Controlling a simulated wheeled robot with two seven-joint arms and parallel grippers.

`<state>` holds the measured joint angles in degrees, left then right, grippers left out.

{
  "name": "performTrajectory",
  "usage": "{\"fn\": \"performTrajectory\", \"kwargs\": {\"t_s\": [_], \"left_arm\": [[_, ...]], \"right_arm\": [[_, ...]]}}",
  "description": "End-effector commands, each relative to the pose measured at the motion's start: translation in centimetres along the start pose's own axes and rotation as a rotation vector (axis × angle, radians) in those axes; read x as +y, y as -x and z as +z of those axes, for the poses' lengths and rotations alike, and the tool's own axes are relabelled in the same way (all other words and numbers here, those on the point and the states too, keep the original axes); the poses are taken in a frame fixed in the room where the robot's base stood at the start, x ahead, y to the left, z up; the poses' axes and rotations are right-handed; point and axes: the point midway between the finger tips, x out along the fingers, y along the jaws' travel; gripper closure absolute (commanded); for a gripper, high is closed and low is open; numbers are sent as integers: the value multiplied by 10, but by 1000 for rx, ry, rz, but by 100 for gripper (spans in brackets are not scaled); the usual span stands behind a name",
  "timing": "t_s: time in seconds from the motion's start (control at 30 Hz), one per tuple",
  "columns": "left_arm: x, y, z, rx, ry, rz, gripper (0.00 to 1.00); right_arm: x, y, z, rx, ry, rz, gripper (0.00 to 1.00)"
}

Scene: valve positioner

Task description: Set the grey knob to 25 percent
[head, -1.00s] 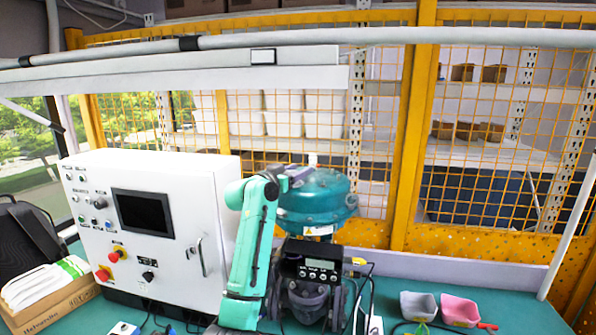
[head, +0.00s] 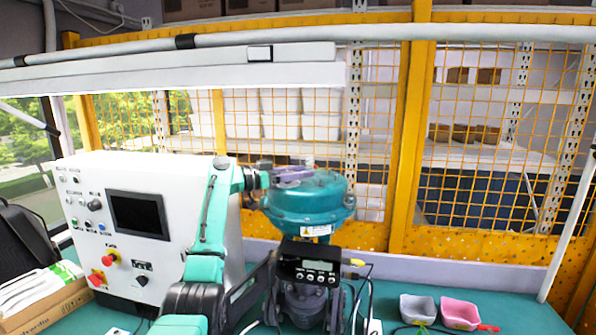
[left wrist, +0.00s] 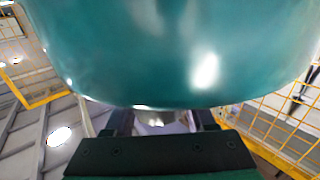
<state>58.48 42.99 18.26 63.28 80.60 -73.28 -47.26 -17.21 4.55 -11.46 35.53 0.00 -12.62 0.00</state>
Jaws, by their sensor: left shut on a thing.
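The valve has a round teal housing (head: 308,205) with a black positioner (head: 308,264) in front of it. The positioner's small display is too small to read. My left gripper (head: 292,175) reaches in from the left at the top of the housing, its fingers pointing right. In the left wrist view, the fingers (left wrist: 163,122) are shut on a pale grey piece, seemingly the grey knob (left wrist: 160,119), mostly hidden by the gripper and the housing. The knob's setting cannot be read. My right gripper is not in view.
A white control box (head: 150,225) with a dark screen and red buttons stands at left, close to my left arm. A grey bin (head: 417,308) and a pink bin (head: 460,313) sit at right on the green table (head: 520,312). Yellow mesh fencing stands behind.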

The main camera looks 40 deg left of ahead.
Motion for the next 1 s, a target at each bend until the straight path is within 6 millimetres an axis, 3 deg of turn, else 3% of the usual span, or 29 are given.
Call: {"fn": "performTrajectory", "kwargs": {"t_s": [0.27,0.8,0.83,0.9,1.0], "left_arm": [[4,0,-3,1,2,110,100],[5,0,0,-2,-1,137,100],[5,0,0,-2,-1,137,37],[5,0,0,-2,-1,137,15],[5,0,0,-2,0,137,15]], "right_arm": [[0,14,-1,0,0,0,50],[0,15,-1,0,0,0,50],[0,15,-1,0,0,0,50],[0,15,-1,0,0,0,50],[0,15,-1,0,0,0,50]]}}
